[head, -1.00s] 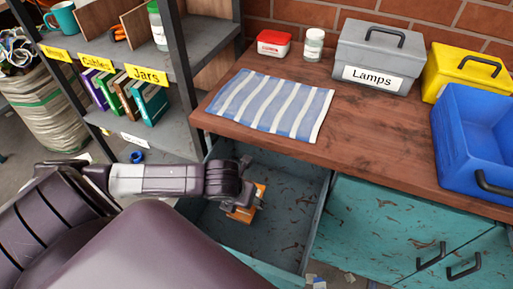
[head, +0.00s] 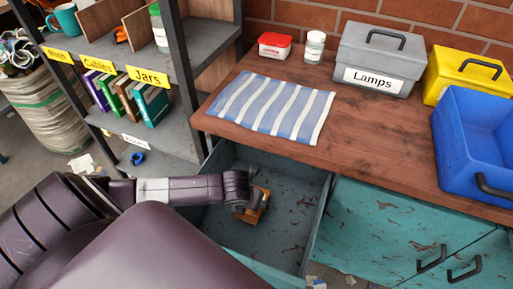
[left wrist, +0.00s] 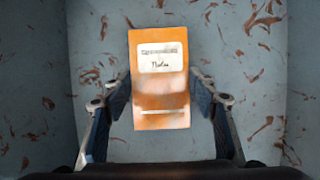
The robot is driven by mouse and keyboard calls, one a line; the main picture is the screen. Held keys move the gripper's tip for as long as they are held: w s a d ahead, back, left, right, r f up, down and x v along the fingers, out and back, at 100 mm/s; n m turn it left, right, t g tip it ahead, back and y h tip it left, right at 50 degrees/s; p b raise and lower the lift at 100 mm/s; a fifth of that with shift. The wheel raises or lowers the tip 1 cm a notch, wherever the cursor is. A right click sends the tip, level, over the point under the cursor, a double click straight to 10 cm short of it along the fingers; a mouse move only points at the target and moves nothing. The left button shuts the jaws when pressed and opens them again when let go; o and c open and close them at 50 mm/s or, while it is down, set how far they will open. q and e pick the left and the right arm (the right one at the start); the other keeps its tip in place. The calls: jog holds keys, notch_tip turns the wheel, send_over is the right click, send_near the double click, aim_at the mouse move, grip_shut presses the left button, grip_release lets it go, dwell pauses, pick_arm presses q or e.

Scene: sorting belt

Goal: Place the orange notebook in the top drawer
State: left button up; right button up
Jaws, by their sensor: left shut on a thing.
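The orange notebook (head: 255,208) is inside the outline of the open top drawer (head: 295,195) in the head view, partly hidden by my gripper. In the left wrist view the notebook (left wrist: 160,115) shows its orange cover with a white label, over the scuffed blue-grey drawer floor (left wrist: 245,80). My left gripper (head: 247,203) is shut on it, with one finger at each side edge in the left wrist view (left wrist: 160,100). I cannot tell whether the notebook touches the drawer floor. My right gripper is not in view.
The wooden worktop (head: 370,140) above the drawer holds a striped cloth (head: 270,107), a grey Lamps box (head: 378,60), a yellow box (head: 465,72) and a blue bin (head: 475,145). A shelf (head: 200,70) stands at the left. The drawer around the notebook looks empty.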

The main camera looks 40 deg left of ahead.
pick_arm(q)
jog(key=w, duration=0.3)
jog(key=shift+w+a, duration=0.3)
jog(key=shift+a, duration=0.1)
jog(key=shift+f, duration=0.65)
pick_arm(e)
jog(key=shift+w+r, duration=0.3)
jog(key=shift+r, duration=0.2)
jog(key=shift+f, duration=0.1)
pick_arm(q)
jog(key=o, duration=1.3)
jog(key=shift+s, duration=0.1)
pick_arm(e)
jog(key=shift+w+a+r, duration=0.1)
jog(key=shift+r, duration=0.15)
pick_arm(q)
jog(key=shift+o, duration=0.2)
jog(key=shift+r, duration=0.2)
jog(key=p+v, duration=0.1)
jog(key=v, duration=0.6)
jog(key=shift+s, duration=0.1)
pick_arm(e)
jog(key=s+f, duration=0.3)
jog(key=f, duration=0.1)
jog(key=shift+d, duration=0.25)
